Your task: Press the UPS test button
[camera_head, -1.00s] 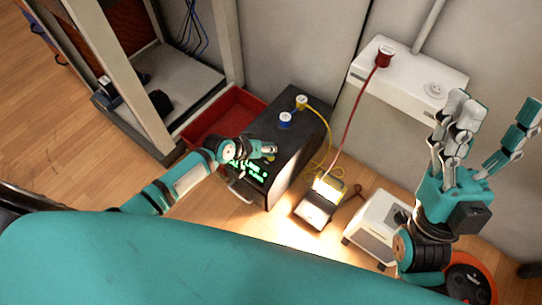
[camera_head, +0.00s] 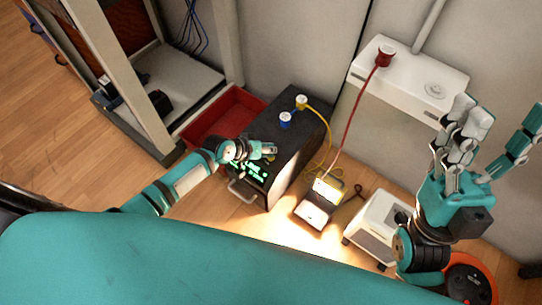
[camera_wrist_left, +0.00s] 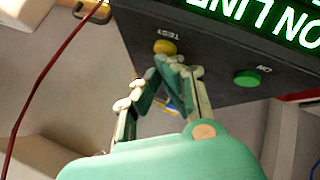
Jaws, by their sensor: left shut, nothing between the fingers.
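The UPS (camera_head: 296,143) is a black box on the floor with a green lit display (camera_head: 256,170) on its front. In the left wrist view its panel (camera_wrist_left: 212,72) carries a yellow button (camera_wrist_left: 165,47) marked TEST and a green button (camera_wrist_left: 247,78) marked ON. My left gripper (camera_head: 270,150) is at the UPS front; its shut, empty fingertips (camera_wrist_left: 172,63) appear just below the TEST button. I cannot tell whether they touch it. My right gripper (camera_head: 503,128) is open with fingers spread, far to the right of the UPS.
Blue (camera_head: 286,119) and yellow (camera_head: 301,102) plugs sit on the UPS top. A red tray (camera_head: 217,118) lies to its left. A lit device (camera_head: 317,208), a white unit (camera_head: 378,226) and an orange reel (camera_head: 472,283) stand to the right. A white wall box (camera_head: 408,83) holds a red plug.

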